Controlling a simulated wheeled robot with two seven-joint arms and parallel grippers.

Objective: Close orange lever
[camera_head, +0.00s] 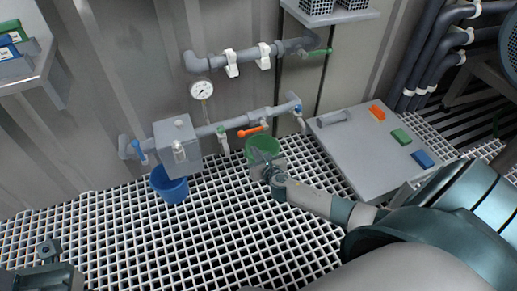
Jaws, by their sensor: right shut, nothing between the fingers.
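The orange lever (252,131) sits on the grey horizontal pipe on the wall. Its handle points left and slightly down, roughly along the pipe. My right gripper (262,158) is just below the lever, over the green bucket (266,143), shut and empty. It looks close to the lever but apart from it; the exact gap is hard to tell. Part of my left arm shows at the lower left, with what looks like its gripper (47,250); its jaws are too unclear to read.
Blue-handled valves (139,149) and a grey box (178,143) are on the same pipe. A pressure gauge (202,89) is above, and a blue bucket (169,186) below. A grey panel (350,158) with coloured blocks stands right. The grated floor in front is clear.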

